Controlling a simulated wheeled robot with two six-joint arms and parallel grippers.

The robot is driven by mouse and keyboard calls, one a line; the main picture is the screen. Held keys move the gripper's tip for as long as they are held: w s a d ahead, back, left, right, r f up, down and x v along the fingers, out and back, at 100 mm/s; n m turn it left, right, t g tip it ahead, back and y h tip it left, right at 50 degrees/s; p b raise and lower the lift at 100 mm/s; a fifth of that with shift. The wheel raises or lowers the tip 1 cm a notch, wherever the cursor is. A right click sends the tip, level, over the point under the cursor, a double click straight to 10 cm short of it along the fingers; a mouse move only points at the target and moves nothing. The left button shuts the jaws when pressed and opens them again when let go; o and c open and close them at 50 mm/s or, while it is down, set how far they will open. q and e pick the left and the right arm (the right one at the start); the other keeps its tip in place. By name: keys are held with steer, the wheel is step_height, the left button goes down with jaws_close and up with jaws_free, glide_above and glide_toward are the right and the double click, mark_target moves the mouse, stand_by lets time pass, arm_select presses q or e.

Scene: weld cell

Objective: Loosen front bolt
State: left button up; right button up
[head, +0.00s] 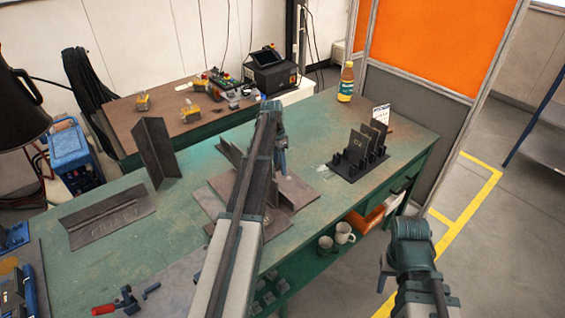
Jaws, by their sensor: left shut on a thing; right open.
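My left arm reaches up across the green table (330,120). Its gripper (282,168) points down over a flat dark steel plate (225,212) with upright plates (229,153). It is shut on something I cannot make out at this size. The arm covers much of the middle of the steel plate. I cannot pick out the front bolt; it is hidden or too small. My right gripper (382,278) is open and low at the right, off the table and over the floor.
A black rack (347,174) with upright plates stands right of the steel plate. A bottle (346,82) stands at the back. Mugs (344,233) sit below the table's front edge.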

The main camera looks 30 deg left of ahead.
arm_select(q)
steer(key=shift+s+d+t+y, duration=0.3)
steer(key=shift+s+t+y, duration=0.1)
steer(key=shift+y, duration=0.4)
steer(key=shift+w+f+y, duration=0.1)
steer(key=shift+y, duration=0.6)
steer(key=shift+w+a+t+y+b, duration=0.2)
steer(key=shift+t+y+b, duration=0.45)
steer(key=shift+y, duration=0.35)
steer(key=shift+t+y+b, duration=0.55)
steer(key=shift+y+b, duration=0.4)
steer(key=shift+y, duration=0.25)
steer(key=shift+t+y+b, duration=0.3)
steer(key=shift+y+b, duration=0.7)
steer(key=shift+b, duration=0.2)
steer(key=shift+a, duration=0.1)
steer(key=shift+w, duration=0.1)
steer(key=o, duration=0.6)
